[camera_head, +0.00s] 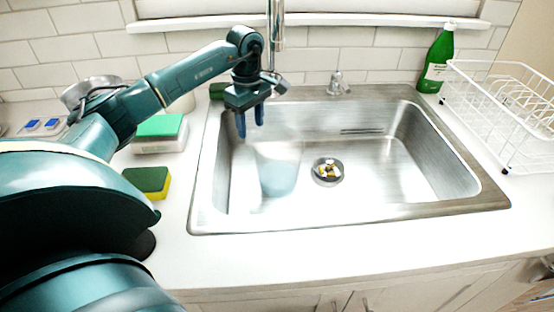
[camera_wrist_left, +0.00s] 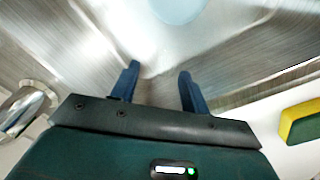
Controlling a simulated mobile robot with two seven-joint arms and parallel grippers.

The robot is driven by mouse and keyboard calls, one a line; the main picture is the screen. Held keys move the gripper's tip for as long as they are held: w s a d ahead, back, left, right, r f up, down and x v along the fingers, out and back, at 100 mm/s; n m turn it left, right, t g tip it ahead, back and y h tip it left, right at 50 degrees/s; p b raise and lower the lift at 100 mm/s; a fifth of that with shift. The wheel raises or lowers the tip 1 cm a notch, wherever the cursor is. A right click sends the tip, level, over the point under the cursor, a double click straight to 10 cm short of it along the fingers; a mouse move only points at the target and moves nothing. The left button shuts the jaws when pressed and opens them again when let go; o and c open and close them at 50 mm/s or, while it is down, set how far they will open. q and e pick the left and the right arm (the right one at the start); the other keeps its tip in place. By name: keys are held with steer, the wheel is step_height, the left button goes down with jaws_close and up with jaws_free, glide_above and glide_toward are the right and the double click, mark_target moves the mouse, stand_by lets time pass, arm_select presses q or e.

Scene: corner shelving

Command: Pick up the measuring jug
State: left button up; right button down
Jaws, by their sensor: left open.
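A translucent measuring jug (camera_head: 278,172) with a pale bluish tint stands in the left part of the sink basin. My left gripper (camera_head: 250,122) is open and empty, pointing down over the back left of the basin, above and behind the jug and apart from it. In the left wrist view the two blue fingers of my left gripper (camera_wrist_left: 159,72) are spread with nothing between them. The pale blue round part of the jug (camera_wrist_left: 178,8) shows beyond them at the top edge, partly cut off. My right gripper is not in view.
The steel sink rim (camera_head: 350,220) surrounds the basin. A tap (camera_head: 277,30) rises behind it. A green-and-yellow sponge (camera_head: 148,181) and a green-lidded box (camera_head: 160,133) stand at left. A green bottle (camera_head: 436,60) and white dish rack (camera_head: 500,100) stand at right. The front counter is clear.

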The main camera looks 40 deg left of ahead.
mark_target(248, 132)
arm_select(q)
steer(key=f, duration=0.4)
steer(key=shift+s+a, duration=0.2)
steer(key=shift+s, duration=0.2)
steer(key=shift+f, duration=0.5)
steer(key=shift+c, duration=0.5)
steer(key=shift+w, duration=0.1)
jaws_close()
